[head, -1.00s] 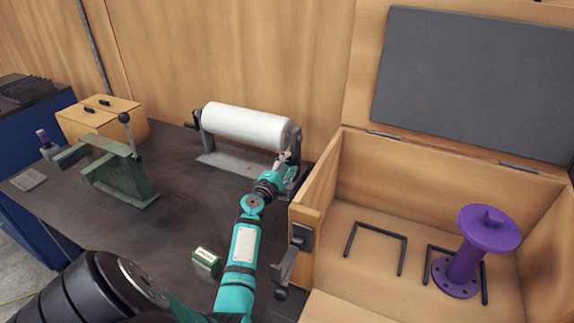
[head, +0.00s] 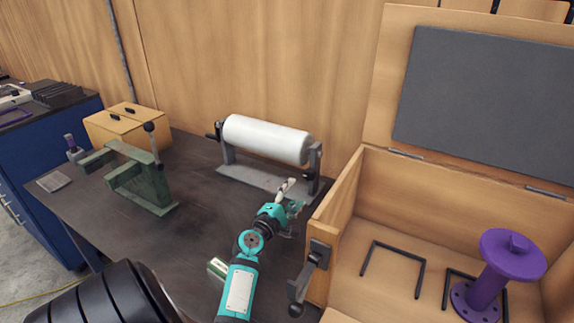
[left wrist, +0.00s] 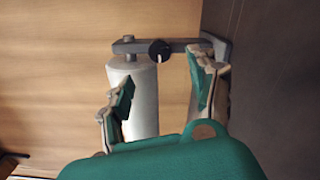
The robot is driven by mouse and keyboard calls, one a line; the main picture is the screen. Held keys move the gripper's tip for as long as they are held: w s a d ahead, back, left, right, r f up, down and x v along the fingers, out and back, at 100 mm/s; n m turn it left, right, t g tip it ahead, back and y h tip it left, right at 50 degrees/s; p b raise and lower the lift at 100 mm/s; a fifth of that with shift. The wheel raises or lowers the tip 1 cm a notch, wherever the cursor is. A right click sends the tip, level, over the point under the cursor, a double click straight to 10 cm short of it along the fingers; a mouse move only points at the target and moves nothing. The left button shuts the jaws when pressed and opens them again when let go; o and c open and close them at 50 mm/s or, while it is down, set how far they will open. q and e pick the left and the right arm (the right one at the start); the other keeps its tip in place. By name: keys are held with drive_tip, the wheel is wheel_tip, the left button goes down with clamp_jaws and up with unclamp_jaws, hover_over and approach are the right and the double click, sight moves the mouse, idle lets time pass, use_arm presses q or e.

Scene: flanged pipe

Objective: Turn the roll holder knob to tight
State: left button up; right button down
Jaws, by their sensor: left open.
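The roll holder (head: 240,176) stands on the dark workbench and carries a white roll (head: 266,138). Its knob (left wrist: 160,50) is black and round with a white mark pointing down in the left wrist view, on the grey end bracket (left wrist: 215,44). In the head view the knob (head: 309,174) is a small dark shape at the holder's right end. My left gripper (head: 293,197) is open and empty, in front of the holder's right end and apart from it. In the left wrist view its two fingers (left wrist: 160,76) are spread, with the knob beyond them. My right gripper is not in view.
An open wooden crate (head: 343,204) stands close right of my left arm, with a dark latch (head: 310,275) on its side. It holds a purple flanged pipe (head: 487,290). A green vise-like fixture (head: 146,182) stands left. A small green-white box (head: 217,268) lies near my arm.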

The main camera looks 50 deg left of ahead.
use_arm(q)
drive_tip(key=shift+v, duration=1.75)
